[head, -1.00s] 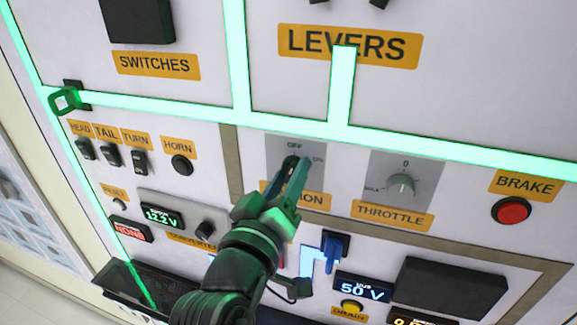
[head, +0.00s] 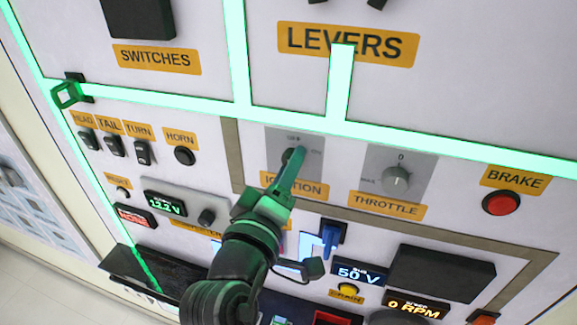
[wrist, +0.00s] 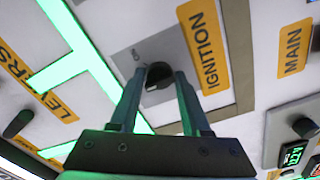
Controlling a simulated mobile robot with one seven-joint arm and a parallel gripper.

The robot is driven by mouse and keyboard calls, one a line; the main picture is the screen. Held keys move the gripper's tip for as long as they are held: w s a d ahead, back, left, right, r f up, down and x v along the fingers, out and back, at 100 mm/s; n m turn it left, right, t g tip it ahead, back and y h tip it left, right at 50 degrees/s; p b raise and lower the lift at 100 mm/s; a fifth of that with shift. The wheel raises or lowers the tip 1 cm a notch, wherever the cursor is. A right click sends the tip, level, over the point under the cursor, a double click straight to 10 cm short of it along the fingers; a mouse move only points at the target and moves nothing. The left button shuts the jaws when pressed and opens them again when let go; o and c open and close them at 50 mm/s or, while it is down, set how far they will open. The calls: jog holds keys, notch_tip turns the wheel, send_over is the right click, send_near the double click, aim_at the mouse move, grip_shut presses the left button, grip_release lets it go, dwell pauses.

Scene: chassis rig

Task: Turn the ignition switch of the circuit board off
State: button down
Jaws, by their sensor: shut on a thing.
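The ignition switch is a round black knob (wrist: 158,76) on a grey plate, with the orange IGNITION label (wrist: 205,48) beside it in the wrist view. In the head view the knob (head: 288,156) shows partly behind my fingers, below a small OFF mark (head: 293,137). My gripper (head: 297,160) reaches up to it from below. In the wrist view my gripper's fingers (wrist: 161,82) stand on either side of the knob and close on it. A small white mark shows on the knob; which setting it points at is hard to tell.
The throttle knob (head: 397,179) sits right of the ignition, with the red brake button (head: 501,203) farther right. A blue lever (head: 332,235) stands just right of my wrist. Small toggle switches (head: 115,146) and the horn button (head: 184,156) are at the left.

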jog(key=shift+c, duration=2.2)
grip_release()
jog(key=b+v, duration=0.5)
jog(key=v, duration=0.8)
jog(key=shift+r, duration=0.15)
